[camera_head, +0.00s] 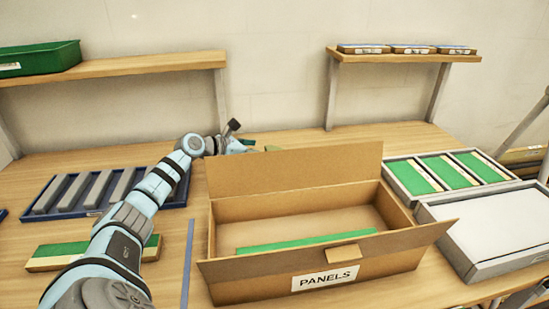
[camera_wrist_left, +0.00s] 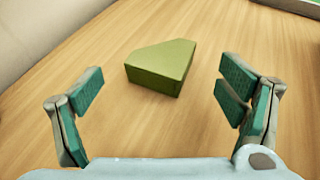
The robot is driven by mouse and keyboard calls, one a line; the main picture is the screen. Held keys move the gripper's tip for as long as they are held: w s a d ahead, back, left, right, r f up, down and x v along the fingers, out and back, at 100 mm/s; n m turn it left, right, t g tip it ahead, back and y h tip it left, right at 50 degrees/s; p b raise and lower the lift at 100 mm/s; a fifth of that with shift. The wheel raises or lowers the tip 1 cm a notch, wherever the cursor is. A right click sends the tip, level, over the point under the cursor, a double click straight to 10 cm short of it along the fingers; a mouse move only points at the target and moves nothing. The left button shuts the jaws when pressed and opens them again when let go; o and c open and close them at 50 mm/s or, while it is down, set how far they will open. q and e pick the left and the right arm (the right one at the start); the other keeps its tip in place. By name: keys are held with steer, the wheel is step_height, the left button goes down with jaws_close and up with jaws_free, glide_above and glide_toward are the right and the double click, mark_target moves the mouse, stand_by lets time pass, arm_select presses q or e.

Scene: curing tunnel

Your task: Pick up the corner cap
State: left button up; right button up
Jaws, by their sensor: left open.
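The corner cap, an olive-green block with one corner cut off at a slant, lies flat on the wooden table in the left wrist view (camera_wrist_left: 158,68). In the head view only a small olive part of it (camera_head: 273,148) shows behind the raised flap of the cardboard box. My left gripper (camera_wrist_left: 162,88) is open, its teal-padded fingers apart on either side of the picture. The cap appears ahead of the fingers, between their lines, with nothing gripped. In the head view my left gripper (camera_head: 243,147) is at the back of the table, partly hidden by the flap. My right gripper is not seen.
The cardboard box labelled PANELS (camera_head: 225,292) stands open mid-table with a green panel inside. A blue tray of grey bars (camera_head: 66,213) is left, a green block (camera_head: 55,255) before it. Grey trays (camera_head: 436,216) are right. Shelves stand behind; table around the cap looks clear.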

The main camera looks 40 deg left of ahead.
arm_select(q)
steer(key=x, duration=0.3)
steer(key=shift+w+f, duration=0.1)
steer(key=shift+w, duration=0.25)
steer(key=shift+s, duration=0.1)
steer(key=shift+c, duration=0.4)
steer(key=c, duration=1)
